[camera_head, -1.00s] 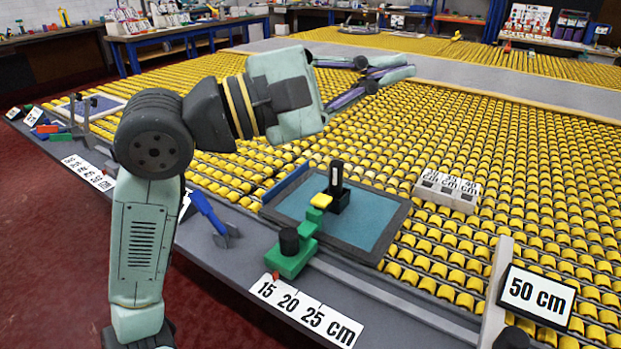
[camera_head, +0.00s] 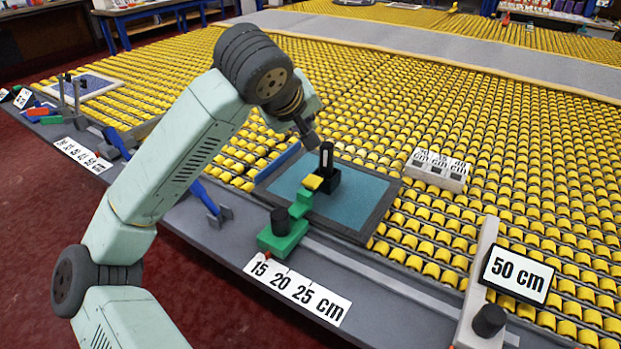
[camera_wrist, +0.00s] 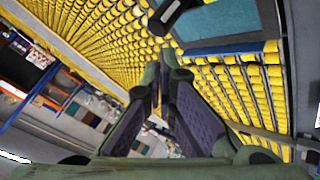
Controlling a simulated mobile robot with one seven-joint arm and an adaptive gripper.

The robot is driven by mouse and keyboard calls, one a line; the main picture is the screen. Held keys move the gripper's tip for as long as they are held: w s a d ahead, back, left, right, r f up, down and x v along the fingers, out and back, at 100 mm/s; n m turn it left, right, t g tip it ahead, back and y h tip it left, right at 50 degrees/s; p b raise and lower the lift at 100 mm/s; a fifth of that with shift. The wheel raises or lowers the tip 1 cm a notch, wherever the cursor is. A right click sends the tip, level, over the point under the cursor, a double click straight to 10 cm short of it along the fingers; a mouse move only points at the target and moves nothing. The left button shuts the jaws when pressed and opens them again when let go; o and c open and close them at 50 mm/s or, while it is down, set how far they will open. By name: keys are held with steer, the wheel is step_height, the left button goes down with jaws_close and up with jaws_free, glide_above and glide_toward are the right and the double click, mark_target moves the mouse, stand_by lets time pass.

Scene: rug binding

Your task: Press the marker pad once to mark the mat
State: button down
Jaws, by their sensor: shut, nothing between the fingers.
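A teal mat (camera_head: 352,218) in a grey frame lies on the roller table; part of it shows at the top of the wrist view (camera_wrist: 222,22). A small yellow pad (camera_head: 313,182), which looks like the marker pad, sits at the end of a green slide block (camera_head: 283,236) over the mat's near left part. A black upright block (camera_head: 328,173) with a white stripe stands just behind it. My gripper (camera_wrist: 164,76) is shut and empty in the wrist view. In the head view my wrist is above and behind the pad, apart from it, and the fingers are not clear.
A white block with cm labels (camera_head: 437,172) sits right of the mat. A 50 cm sign (camera_head: 516,273) stands on a pale stop at front right. A blue-handled tool (camera_head: 207,200) lies at left. Yellow rollers fill the open area behind.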

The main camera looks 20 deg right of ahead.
steer(key=shift+f, duration=0.1)
steer(key=b, duration=0.4)
glide_above(308, 180)
step_height(308, 180, down, 8)
steer(key=shift+r, duration=0.25)
steer(key=shift+f+b, duration=0.55)
steer(key=shift+b, duration=0.1)
steer(key=shift+f, duration=0.15)
stand_by(0.6)
steer(key=shift+f+b, duration=0.25)
steer(key=shift+b, duration=0.5)
steer(key=shift+f+b, duration=0.8)
steer(key=shift+b, duration=0.1)
stand_by(0.5)
steer(key=shift+r, duration=0.15)
steer(key=shift+r+p, duration=0.5)
steer(key=shift+r, duration=0.6)
